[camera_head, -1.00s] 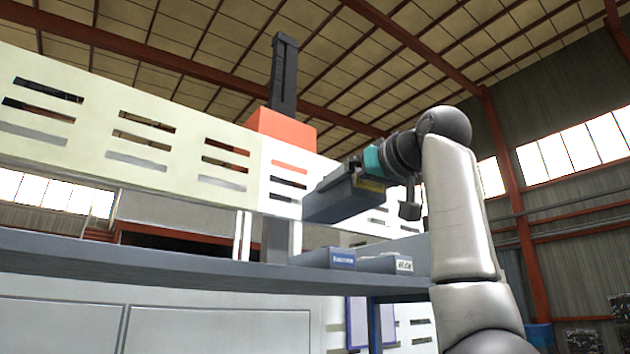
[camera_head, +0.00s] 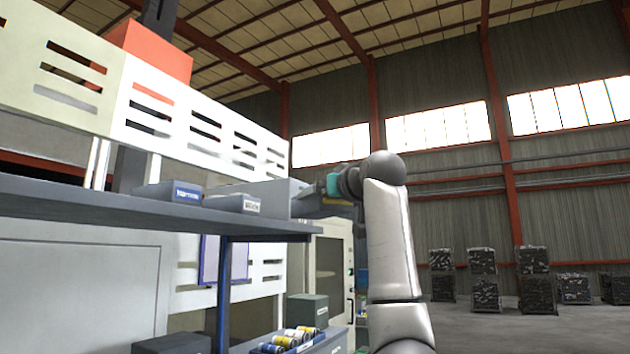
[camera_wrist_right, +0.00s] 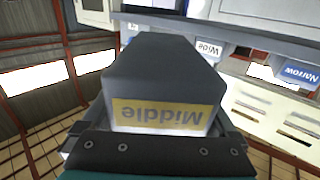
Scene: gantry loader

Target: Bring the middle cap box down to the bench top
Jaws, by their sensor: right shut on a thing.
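The middle cap box (camera_wrist_right: 152,75) is dark grey with a yellow label that reads "Middle", upside down in the right wrist view. My right gripper (camera_wrist_right: 158,128) is shut on its labelled end, with a finger at either side. Whether the box touches the shelf cannot be told. My left gripper is not in view.
The narrow box (camera_head: 168,192) and the wide box (camera_head: 236,203) stand on the high shelf (camera_head: 110,208). Below right are a rack of yellow and blue cylinders (camera_head: 293,340) and a dark green box (camera_head: 307,310). A pale cabinet (camera_head: 330,260) stands behind.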

